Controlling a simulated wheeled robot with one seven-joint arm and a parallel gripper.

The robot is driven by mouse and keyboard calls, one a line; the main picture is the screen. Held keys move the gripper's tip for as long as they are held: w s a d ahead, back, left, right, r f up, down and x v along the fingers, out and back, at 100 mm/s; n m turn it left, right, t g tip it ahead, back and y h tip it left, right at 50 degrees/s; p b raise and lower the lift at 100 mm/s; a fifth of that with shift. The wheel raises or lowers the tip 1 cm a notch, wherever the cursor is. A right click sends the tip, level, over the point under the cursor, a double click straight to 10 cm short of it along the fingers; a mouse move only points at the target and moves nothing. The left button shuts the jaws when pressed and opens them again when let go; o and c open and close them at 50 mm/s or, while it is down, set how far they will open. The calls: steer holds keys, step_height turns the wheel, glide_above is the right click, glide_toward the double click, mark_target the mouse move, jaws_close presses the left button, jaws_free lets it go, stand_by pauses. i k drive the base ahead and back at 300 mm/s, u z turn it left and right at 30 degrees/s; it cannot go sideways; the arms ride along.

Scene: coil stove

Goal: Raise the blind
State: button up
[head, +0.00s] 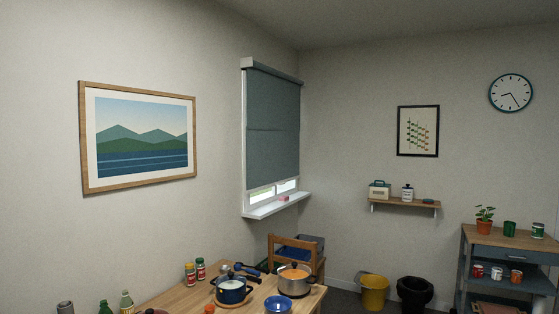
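The blind (272,130) is a grey-blue roller blind on the window in the left wall, near the room's corner. It hangs down over most of the window from a roller casing (271,72) at the top. A narrow strip of bright glass (287,187) shows below its lower edge. The white window sill (276,206) juts out beneath, with a small pinkish thing on it. I cannot make out a cord or chain. My gripper is not in this view.
A wooden table (180,296) with a blue pot (231,290), a steel pot (295,281) and bottles stands below, left of the window. A wooden chair (292,243) is under the sill. A yellow bucket (375,293) and black bin (414,294) stand right.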

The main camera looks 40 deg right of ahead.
mark_target(273, 156)
steer(key=z, duration=0.4)
steer(key=k, duration=0.5)
steer(key=z, duration=1.1)
steer(key=i, duration=0.9)
steer(key=z, duration=0.45)
steer(key=i, duration=4.7)
steer(key=u, duration=0.65)
steer(key=i, duration=1.05)
steer(key=u, duration=1.7)
steer(key=i, duration=1.05)
steer(key=u, duration=0.8)
